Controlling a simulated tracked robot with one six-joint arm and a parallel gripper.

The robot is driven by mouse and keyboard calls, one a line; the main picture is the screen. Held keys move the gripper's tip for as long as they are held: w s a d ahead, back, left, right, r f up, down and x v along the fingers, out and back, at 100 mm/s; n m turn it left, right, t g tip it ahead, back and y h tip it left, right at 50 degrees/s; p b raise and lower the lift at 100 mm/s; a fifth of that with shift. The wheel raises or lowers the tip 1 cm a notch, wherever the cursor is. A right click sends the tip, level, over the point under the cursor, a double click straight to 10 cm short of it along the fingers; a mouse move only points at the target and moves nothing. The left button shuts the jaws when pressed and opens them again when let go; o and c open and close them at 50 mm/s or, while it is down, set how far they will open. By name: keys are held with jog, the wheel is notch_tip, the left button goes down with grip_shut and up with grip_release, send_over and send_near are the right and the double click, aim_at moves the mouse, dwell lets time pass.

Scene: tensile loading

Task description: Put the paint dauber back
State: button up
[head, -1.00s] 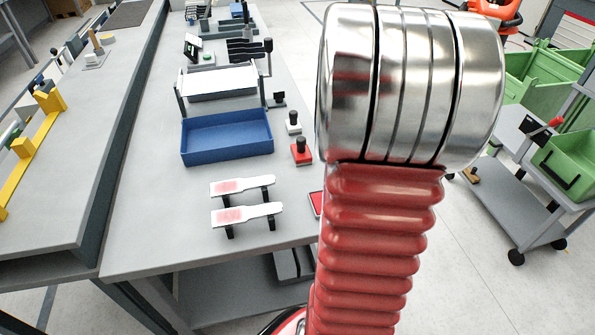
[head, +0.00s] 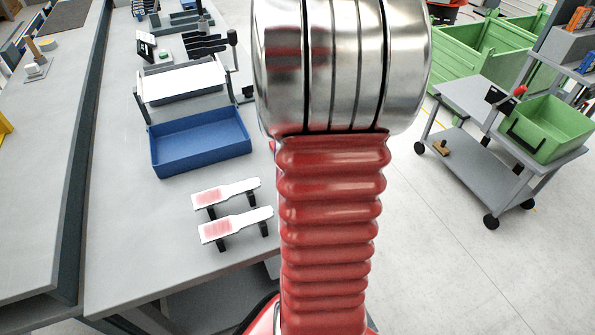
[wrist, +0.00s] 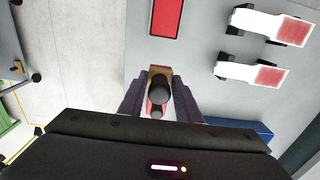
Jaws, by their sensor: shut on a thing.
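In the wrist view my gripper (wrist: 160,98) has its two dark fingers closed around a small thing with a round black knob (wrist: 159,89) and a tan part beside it. I take this for the paint dauber. Just below the knob, between the fingers, a red piece and a second dark round part (wrist: 157,114) show. I cannot tell whether these belong to the held thing or stand on the bench under it. A red pad (wrist: 166,17) lies on the grey bench at the top. In the head view my arm hides the gripper and the dauber.
Two white strips with red patches (head: 227,193) (head: 236,225) rest on black supports on the bench. A blue tray (head: 202,153) is behind them. A cart with a green bin (head: 548,128) stands at right across open floor. The bench's front edge is close.

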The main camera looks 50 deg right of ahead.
jog(key=shift+s+f, duration=0.1)
jog(key=shift+f, duration=2.6)
jog(key=shift+f, duration=1.9)
jog(key=o, duration=1.1)
jog(key=shift+o, duration=0.2)
notch_tip(320, 180, up, 12)
jog(key=shift+r, duration=0.1)
